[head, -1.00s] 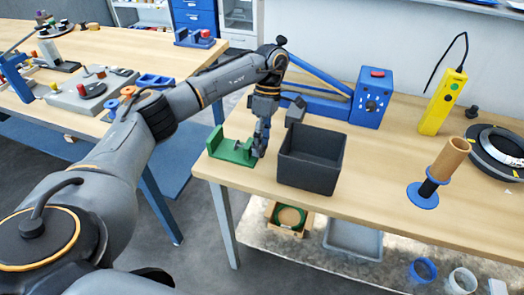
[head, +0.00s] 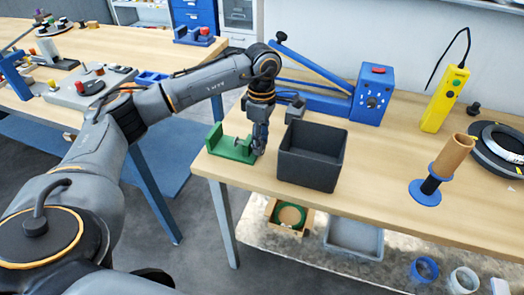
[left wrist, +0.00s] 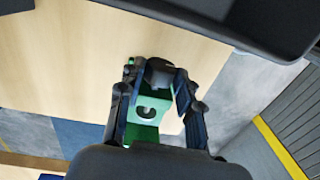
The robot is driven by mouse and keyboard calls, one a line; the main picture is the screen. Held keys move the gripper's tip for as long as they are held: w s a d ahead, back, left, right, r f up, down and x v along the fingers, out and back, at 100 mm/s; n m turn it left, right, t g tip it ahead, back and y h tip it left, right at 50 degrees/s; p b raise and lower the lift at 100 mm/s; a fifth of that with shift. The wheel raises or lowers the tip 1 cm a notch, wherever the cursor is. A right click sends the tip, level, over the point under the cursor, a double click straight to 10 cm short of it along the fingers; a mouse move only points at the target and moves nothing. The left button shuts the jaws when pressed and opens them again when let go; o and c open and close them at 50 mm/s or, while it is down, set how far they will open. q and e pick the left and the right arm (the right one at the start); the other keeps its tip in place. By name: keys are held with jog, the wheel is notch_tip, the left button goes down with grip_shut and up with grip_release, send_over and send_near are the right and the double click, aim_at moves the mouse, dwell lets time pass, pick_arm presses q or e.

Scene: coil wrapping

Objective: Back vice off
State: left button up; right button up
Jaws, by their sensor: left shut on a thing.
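The green vice (head: 222,147) stands on the near left corner of the wooden bench. It also shows in the left wrist view (left wrist: 149,108), partly hidden by my fingers. My left gripper (head: 259,150) points down at the vice's right end. In the left wrist view my gripper (left wrist: 157,76) has its two fingers on either side of a dark grey vice handle (left wrist: 158,73) and is shut on it. In the head view my fingers hide the handle. How far the jaw stands open is hard to tell. My right gripper is out of view.
A dark open bin (head: 312,158) stands just right of my left gripper. A blue machine (head: 371,95) with a long arm is behind it. A yellow handheld control (head: 444,100) and a brown spool (head: 452,158) are to the right. The bench edge is close to the vice.

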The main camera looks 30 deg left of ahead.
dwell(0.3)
pick_arm(q)
jog(key=shift+s+f, duration=0.1)
jog(key=t+b, duration=0.2)
jog(key=b, duration=0.1)
jog(key=t+y+b, duration=0.1)
jog(key=b, duration=0.2)
jog(key=shift+s+f+t, duration=0.15)
jog(key=shift+s+t, duration=0.2)
jog(key=shift+t, duration=0.05)
jog(key=shift+r, duration=0.2)
